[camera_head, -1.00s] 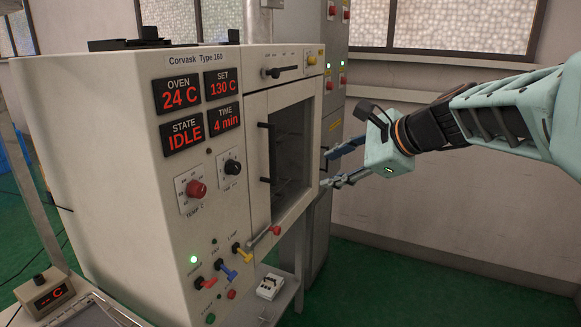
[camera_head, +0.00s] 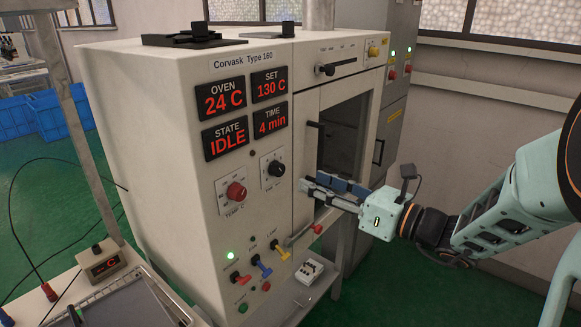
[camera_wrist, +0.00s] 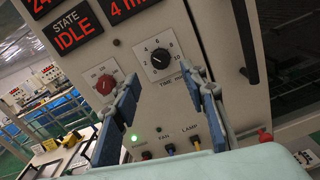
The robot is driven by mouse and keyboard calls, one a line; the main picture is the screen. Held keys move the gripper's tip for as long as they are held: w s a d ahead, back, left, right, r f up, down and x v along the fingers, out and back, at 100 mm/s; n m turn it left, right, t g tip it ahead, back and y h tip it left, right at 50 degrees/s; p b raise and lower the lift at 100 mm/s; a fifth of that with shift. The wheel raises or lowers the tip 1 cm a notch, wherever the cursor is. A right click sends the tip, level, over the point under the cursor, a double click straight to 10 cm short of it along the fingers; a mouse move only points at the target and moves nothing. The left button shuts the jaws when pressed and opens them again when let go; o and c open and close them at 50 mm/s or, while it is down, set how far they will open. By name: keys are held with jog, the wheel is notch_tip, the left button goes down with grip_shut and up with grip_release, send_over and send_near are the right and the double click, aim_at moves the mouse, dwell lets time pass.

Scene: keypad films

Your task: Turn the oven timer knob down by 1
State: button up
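The oven timer knob (camera_head: 276,168) is a black dial on a white plate on the oven front (camera_head: 240,260), right of the red temperature knob (camera_head: 236,192). In the wrist view the timer knob (camera_wrist: 160,58) has a printed scale around it and sits ahead of my fingers. The TIME display (camera_head: 270,119) reads 4 min. My gripper (camera_head: 309,187) is open and empty, to the right of the knob and apart from it. In the wrist view its two fingers (camera_wrist: 170,110) stand wide apart, with the panel between them.
The oven door handle (camera_head: 313,150) is a dark vertical bar close to my fingers. Coloured toggle switches (camera_head: 262,264) stick out lower on the panel. A small box on a side table (camera_head: 103,265) is at the lower left. The space before the panel is clear.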

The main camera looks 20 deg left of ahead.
aim_at(282, 169)
jog(key=p+x, duration=0.1)
jog(key=x, duration=0.7)
jog(key=shift+w+a, duration=0.1)
jog(key=shift+a, duration=0.3)
